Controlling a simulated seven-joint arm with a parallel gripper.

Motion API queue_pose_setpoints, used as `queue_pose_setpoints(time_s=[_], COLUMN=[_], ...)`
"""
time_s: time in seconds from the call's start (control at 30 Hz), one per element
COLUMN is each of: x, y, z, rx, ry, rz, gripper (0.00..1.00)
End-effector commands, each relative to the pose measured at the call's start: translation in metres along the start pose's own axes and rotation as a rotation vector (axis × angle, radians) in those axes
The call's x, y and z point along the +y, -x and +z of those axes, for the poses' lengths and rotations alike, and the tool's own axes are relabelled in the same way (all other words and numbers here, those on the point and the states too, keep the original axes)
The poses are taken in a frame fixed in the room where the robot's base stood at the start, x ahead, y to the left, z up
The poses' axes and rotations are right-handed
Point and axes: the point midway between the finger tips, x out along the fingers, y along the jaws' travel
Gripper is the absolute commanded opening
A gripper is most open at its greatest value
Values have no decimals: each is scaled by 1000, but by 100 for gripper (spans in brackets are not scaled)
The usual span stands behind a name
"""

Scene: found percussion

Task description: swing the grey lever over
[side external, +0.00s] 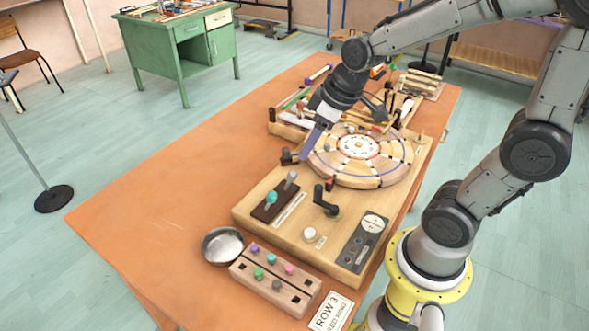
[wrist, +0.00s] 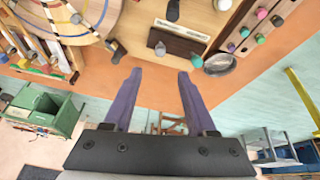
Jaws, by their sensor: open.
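The grey lever (side external: 291,179) stands on a dark brown block (side external: 267,213) on the wooden board, beside a teal-knobbed lever (side external: 271,199). In the wrist view the grey lever (wrist: 160,48) shows just beyond the gap between my fingertips, with the teal-knobbed lever (wrist: 197,61) to its right. My gripper (side external: 306,156) is open and empty, its purple fingers pointing down above the board's far edge. It is up and to the right of the grey lever in the side view, apart from it. The wrist view shows both fingers (wrist: 160,74) spread.
A dark piece (side external: 288,157) sits by my fingertips at the board's edge. A round segmented wheel (side external: 360,180) lies to the right. A black crank (side external: 326,203), metal bowl (side external: 223,246) and peg block (side external: 274,279) are nearer. The orange table's left side (side external: 170,190) is clear.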

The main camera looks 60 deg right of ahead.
Motion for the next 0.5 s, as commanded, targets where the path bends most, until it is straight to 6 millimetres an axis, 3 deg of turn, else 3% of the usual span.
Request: queue_pose_setpoints(time_s=[0.3, 0.5], x=[-1, -1], y=[-64, -93], z=[1, 0], rx=[-6, -2], ry=[1, 1], rz=[-3, -2], gripper=[57, 57])
